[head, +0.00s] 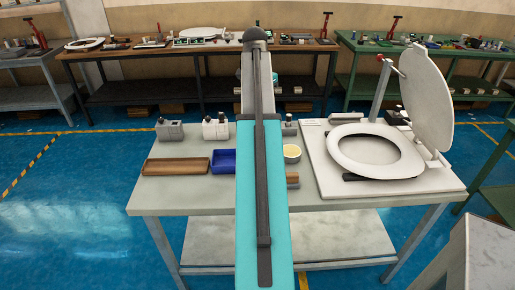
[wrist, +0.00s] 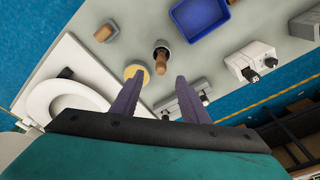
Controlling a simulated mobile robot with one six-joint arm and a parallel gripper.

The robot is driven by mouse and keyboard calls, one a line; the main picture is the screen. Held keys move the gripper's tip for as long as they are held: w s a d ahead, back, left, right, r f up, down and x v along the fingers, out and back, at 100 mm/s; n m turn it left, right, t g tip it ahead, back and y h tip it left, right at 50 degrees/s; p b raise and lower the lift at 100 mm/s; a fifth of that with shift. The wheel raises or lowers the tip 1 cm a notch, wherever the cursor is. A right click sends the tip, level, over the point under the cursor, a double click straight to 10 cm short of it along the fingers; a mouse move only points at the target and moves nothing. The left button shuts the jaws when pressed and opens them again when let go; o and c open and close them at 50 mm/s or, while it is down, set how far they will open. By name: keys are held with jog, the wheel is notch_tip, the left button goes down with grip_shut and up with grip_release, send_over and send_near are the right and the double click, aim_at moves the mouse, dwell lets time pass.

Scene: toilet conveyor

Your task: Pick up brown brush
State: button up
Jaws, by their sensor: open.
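In the wrist view, a brown piece with a dark end (wrist: 161,52) stands on the grey table between the yellow-topped bowl and the blue tray; it looks like a brush. A second brown block (wrist: 105,32) with a dark underside lies farther left; it also shows in the head view (head: 293,180), right of my arm. I cannot tell for certain which of the two is the brown brush. My gripper (wrist: 159,78) is open and empty, above the table, its fingertips pointing toward the upright brown piece. In the head view my arm hides the gripper and the table's middle.
The blue tray (head: 222,161) and wooden tray (head: 176,167) lie left of my arm. The yellow-topped bowl (head: 292,153) is close to a fingertip in the wrist view. The toilet seat (head: 377,150), lid raised, is right.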

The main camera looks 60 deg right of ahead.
jog(key=shift+w+f, duration=0.15)
jog(key=shift+f, duration=0.1)
jog(key=shift+d+f+p, duration=0.2)
jog(key=shift+f+p, duration=0.05)
jog(key=shift+f, duration=1.2)
jog(key=shift+d+f+p, duration=0.15)
jog(key=shift+f+p, duration=0.15)
jog(key=shift+f, duration=1.1)
jog(key=shift+d+f+p, duration=0.2)
jog(key=shift+f+p, duration=0.05)
jog(key=shift+f, duration=1.2)
jog(key=shift+s+d+f+p, duration=0.15)
jog(key=shift+f+p, duration=0.3)
jog(key=shift+f, duration=0.3)
jog(key=shift+s+d+f+p, duration=0.15)
jog(key=shift+f+p, duration=0.25)
jog(key=shift+f, duration=0.35)
jog(key=shift+w+d+f, duration=0.1)
jog(key=shift+f, duration=0.95)
